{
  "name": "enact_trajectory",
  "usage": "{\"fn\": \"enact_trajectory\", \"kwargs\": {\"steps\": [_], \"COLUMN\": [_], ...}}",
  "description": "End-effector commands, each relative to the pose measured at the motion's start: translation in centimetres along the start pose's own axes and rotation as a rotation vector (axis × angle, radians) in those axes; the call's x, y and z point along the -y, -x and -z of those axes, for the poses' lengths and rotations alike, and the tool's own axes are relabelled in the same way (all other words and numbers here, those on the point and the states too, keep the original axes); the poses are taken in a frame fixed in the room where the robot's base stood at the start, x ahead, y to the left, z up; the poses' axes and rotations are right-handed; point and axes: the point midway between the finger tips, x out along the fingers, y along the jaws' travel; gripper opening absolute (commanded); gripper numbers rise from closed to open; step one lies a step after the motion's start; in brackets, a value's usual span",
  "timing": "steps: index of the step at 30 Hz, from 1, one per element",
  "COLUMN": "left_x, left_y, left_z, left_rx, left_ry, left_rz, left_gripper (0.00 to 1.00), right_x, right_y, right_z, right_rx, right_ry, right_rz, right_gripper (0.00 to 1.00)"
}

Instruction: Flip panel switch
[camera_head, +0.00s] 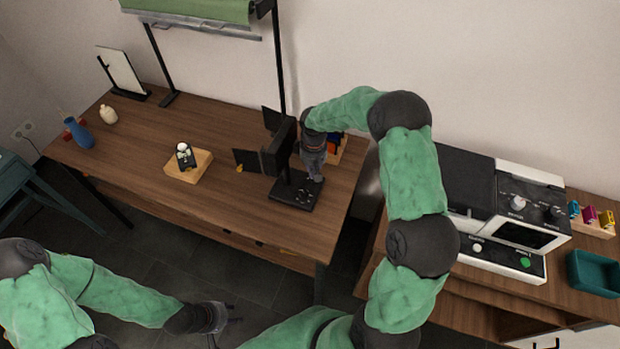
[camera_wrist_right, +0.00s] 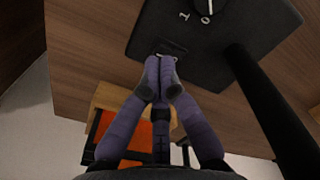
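The black switch panel (camera_head: 298,192) is the flat base under a dark folding screen piece near the table's right end. In the right wrist view the panel (camera_wrist_right: 190,25) carries a knob (camera_wrist_right: 207,5) with "1" and "0" marks. A small switch plate (camera_wrist_right: 170,48) sits near its edge. My right gripper (camera_head: 317,178) is over the panel's back edge. In the right wrist view the right gripper's fingertips (camera_wrist_right: 160,82) are together with nothing between them, just by the switch plate; contact cannot be told. My left gripper (camera_head: 224,328) is low in front of the table, fingers apart and empty.
The wooden table (camera_head: 130,170) also holds a blue vase (camera_head: 79,134), a cream bottle (camera_head: 108,114) and a wooden block with a small device (camera_head: 187,165). A dark pole (camera_wrist_right: 270,100) rises beside my right gripper. An appliance (camera_head: 515,210) stands at the right.

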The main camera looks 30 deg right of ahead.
Motion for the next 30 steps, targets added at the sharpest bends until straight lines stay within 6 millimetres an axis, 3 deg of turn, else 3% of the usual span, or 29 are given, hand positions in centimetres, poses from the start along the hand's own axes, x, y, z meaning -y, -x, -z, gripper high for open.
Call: {"fn": "enact_trajectory", "kwargs": {"steps": [30], "left_x": [0.3], "left_y": [-0.8], "left_z": [0.0], "left_rx": [0.0], "left_ry": [0.0], "left_rz": [0.0], "left_gripper": [0.4], "right_x": [0.0], "right_y": [-1.4], "right_z": [0.0], "right_rx": [0.0], "right_ry": [0.0], "right_rz": [0.0], "right_gripper": [0.0]}}
